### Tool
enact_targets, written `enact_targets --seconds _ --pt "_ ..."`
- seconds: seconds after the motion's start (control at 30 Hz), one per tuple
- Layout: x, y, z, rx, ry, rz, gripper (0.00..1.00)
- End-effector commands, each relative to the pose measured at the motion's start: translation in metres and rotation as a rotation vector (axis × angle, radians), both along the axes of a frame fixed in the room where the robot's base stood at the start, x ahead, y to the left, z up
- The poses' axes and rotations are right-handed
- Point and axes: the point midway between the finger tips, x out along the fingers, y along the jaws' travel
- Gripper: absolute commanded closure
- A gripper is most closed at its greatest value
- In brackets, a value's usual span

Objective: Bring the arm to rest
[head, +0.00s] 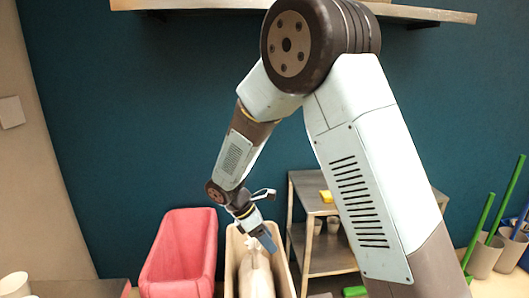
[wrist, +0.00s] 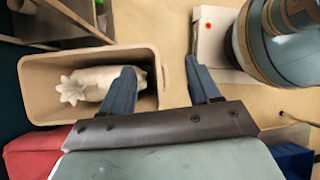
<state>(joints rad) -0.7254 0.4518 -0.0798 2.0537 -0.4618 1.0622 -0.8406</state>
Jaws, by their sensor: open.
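My gripper (head: 266,238) is at the end of my bent arm, above the tan bin in the head view. In the wrist view my gripper (wrist: 160,92) shows two blue-grey fingers spread wide apart with nothing between them. A whitish sack-like object (wrist: 90,87) lies inside the tan bin (wrist: 152,66). The sack also shows in the head view (head: 257,276), below the gripper. One finger overlaps part of the bin in the wrist view; I cannot tell the exact height between them.
A red bin (head: 180,252) stands left of the tan bin. A metal shelf unit (head: 328,256) with cups and a yellow item is to the right. Cups with green sticks (head: 485,256) stand far right. A wall shelf (head: 420,14) hangs above.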

Motion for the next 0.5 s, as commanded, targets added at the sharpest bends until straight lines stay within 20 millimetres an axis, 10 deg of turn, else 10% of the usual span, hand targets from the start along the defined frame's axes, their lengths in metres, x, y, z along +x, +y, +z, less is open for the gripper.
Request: enact_targets --seconds 0.5 --pt "-0.029 -0.098 0.122 0.269 -0.282 -0.54 0.39"
